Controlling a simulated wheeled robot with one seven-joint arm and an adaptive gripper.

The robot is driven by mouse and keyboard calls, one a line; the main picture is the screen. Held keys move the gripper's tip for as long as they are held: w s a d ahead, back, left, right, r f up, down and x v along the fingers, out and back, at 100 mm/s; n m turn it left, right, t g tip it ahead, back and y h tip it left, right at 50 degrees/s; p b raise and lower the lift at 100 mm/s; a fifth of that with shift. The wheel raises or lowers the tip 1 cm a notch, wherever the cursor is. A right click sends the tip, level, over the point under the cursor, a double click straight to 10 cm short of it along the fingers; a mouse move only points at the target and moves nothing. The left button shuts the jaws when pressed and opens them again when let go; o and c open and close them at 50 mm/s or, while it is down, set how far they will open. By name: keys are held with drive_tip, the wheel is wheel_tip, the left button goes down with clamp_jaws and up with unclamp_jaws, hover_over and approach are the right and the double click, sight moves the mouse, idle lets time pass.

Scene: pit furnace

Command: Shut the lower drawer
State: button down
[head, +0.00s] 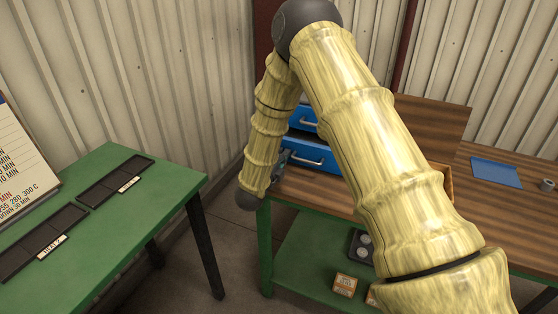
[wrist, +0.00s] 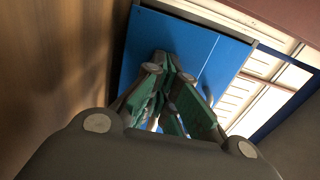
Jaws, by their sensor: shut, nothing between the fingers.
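A blue drawer cabinet stands on the wooden workbench in the head view, partly hidden behind my arm. Its lower drawer (head: 312,153) has a pale handle and appears to stick out further than the upper drawer (head: 301,115). How far it is out is hard to tell. My gripper (head: 281,160) is mostly hidden behind my arm, at the left side of the lower drawer's front. In the wrist view my gripper (wrist: 165,62) has its green fingers together and empty, in front of a blue panel (wrist: 220,65). Contact with it cannot be told.
The wooden bench (head: 310,190) has a green lower shelf with small boxes (head: 345,284) and a dark tray (head: 361,246). A blue sheet (head: 496,172) lies at the right. A green table (head: 120,225) with black trays stands at the left, with a floor gap between.

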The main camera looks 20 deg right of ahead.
drive_tip(key=b+x, duration=0.2)
drive_tip(key=x, duration=0.5)
drive_tip(key=shift+f, duration=0.15)
drive_tip(key=shift+w+d+r, duration=0.1)
drive_tip(key=shift+d+r, duration=0.1)
drive_tip(key=shift+r, duration=0.15)
drive_tip(key=b+v, duration=0.1)
drive_tip(key=v, duration=0.6)
drive_tip(key=b+v, duration=0.1)
drive_tip(key=v, duration=0.6)
drive_tip(key=shift+a+f+b, duration=0.2)
drive_tip(key=shift+f+b, duration=0.05)
drive_tip(key=shift+b, duration=0.1)
